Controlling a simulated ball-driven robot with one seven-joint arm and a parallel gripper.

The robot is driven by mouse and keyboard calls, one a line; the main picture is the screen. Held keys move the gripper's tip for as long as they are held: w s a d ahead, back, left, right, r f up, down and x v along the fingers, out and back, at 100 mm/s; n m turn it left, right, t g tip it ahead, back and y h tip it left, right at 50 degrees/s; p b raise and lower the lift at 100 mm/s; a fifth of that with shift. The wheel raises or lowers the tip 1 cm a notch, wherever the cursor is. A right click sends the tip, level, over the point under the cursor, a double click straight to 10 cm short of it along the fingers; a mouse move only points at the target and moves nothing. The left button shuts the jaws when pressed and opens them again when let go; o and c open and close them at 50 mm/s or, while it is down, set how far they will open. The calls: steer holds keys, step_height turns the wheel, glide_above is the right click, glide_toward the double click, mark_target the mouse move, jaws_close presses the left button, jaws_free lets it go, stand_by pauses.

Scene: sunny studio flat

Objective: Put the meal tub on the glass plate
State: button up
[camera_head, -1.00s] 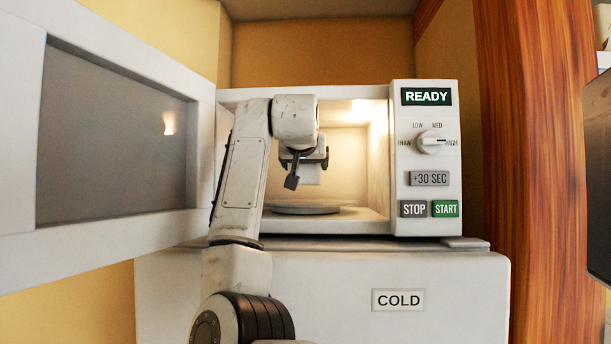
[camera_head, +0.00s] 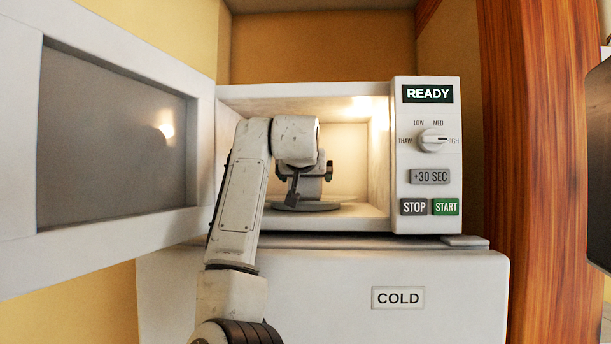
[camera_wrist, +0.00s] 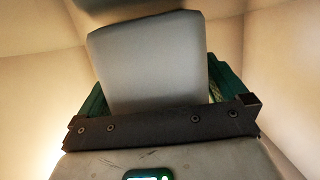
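The meal tub (camera_wrist: 150,62), a pale grey block-like container, sits between the green fingers of my gripper (camera_wrist: 160,90) in the wrist view. The fingers lie against both of its sides, so my gripper looks shut on it. In the head view my gripper (camera_head: 304,188) is inside the open microwave, low over the glass plate (camera_head: 326,207). The tub shows only as a small pale patch there, partly hidden by my wrist. I cannot tell whether its bottom touches the plate.
The microwave (camera_head: 428,190) is lit inside and its display says READY. Its door (camera_head: 115,220) stands wide open at the left, close beside my arm. It stands on a white unit marked COLD (camera_head: 450,290). A wooden panel (camera_head: 545,150) is at the right.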

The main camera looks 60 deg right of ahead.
steer(key=shift+r, duration=0.15)
steer(key=shift+s+a, duration=0.15)
steer(key=shift+a, duration=0.15)
steer(key=b+v, duration=0.4)
steer(key=v, duration=0.7)
steer(key=shift+a, duration=0.15)
steer(key=shift+r, duration=0.15)
